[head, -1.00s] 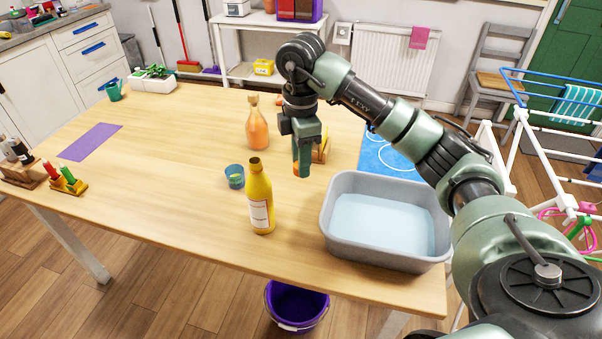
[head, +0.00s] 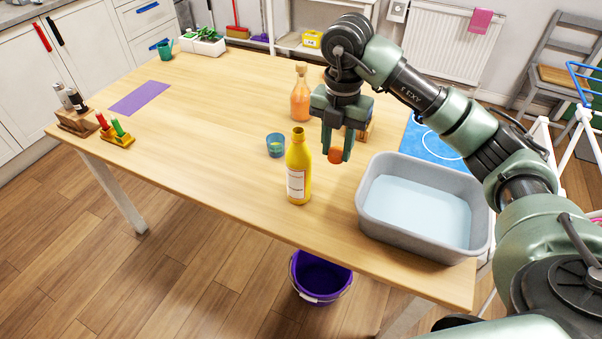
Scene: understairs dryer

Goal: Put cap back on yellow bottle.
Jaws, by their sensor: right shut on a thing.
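The yellow bottle (head: 299,170) stands upright on the wooden table, with a white label and an open, uncapped mouth. My right gripper (head: 336,152) points down just right of the bottle's neck. It is shut on a small orange-red cap (head: 335,156), which shows between its two fingertips. The cap is apart from the bottle in the picture; its exact height above the table is hard to tell. My left gripper is not in view.
A blue glass (head: 276,145) stands left of the yellow bottle, and a stoppered orange bottle (head: 300,100) stands behind it. A grey basin of water (head: 372,225) is to the right. A wooden item is partly hidden behind my gripper.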

